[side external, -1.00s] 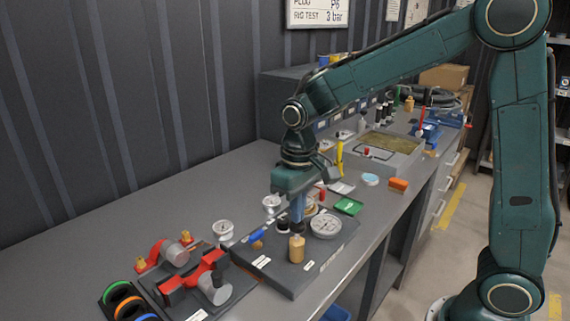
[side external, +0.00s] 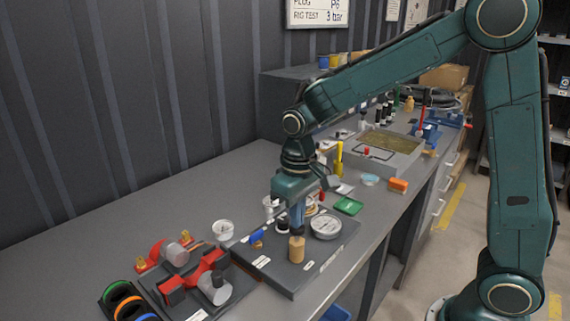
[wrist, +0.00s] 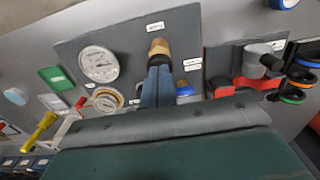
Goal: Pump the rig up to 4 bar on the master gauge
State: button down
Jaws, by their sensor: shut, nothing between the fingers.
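The rig is a dark grey board (side external: 265,272) on the bench. A tan cylindrical pump knob (side external: 297,251) stands upright near its front edge and also shows in the wrist view (wrist: 158,44). My gripper (side external: 297,231) points down, shut and empty, with its fingertips at the knob's top; they seem to touch it. In the wrist view the fingertips (wrist: 158,62) meet the knob. A large white-faced gauge (side external: 326,226) lies right of the knob; it also shows in the wrist view (wrist: 98,64). A smaller brass-rimmed gauge (wrist: 107,99) is beside it. Neither reading is legible.
A blue-handled part (side external: 257,236) sits left of the gripper on the board. A red clamp fixture (side external: 195,277) and coloured rings (side external: 122,297) are at the left. A green tray (side external: 348,206) lies behind. A wall sign (side external: 318,14) reads "RIG TEST 3 bar".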

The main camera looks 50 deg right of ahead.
jog(key=shift+f, duration=0.8)
jog(key=shift+r, duration=1.55)
jog(key=shift+f, duration=0.4)
jog(key=shift+f, duration=1.1)
jog(key=shift+r, duration=1.5)
